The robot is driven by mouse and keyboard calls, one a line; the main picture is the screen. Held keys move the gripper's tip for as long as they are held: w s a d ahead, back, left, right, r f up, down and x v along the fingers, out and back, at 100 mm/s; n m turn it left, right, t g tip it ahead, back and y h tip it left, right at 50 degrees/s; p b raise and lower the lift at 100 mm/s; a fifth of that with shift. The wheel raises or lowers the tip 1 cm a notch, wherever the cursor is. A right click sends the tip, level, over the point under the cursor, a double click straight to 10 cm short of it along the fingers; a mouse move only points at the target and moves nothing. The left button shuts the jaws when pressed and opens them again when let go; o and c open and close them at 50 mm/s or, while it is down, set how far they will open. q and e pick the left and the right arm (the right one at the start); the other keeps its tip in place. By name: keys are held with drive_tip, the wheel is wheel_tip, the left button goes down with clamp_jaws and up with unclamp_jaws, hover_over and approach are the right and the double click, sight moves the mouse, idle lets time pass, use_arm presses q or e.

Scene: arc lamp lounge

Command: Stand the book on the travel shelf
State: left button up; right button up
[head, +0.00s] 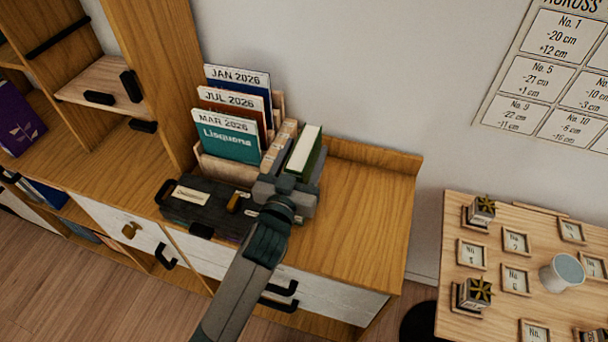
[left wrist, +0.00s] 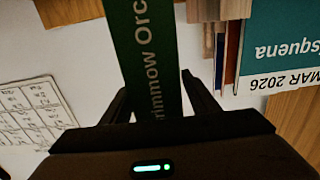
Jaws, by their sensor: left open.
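A green book (head: 305,150) with pale page edges stands upright on the wooden cabinet top, just right of a magazine rack. Its green spine with pale lettering (left wrist: 155,60) fills the middle of the left wrist view. My left gripper (head: 288,186) is open at the book, with one finger on each side of it in the left wrist view (left wrist: 160,98); I cannot tell whether they touch it. The book's lower part is hidden behind the gripper. A bookcase (head: 165,60) with shelves stands at the left; no label shows which is the travel shelf. My right gripper is out of view.
Magazines (head: 228,138) stand in the rack close left of the gripper. A dark case (head: 205,208) lies in front of them. A purple book (head: 18,120) stands in the bookcase. The cabinet top (head: 365,205) is clear at right. A table (head: 510,305) stands further right.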

use_arm(q)
clamp_jaws()
drive_tip(key=shift+r, duration=0.1)
drive_tip(key=shift+r, duration=0.1)
idle(0.3)
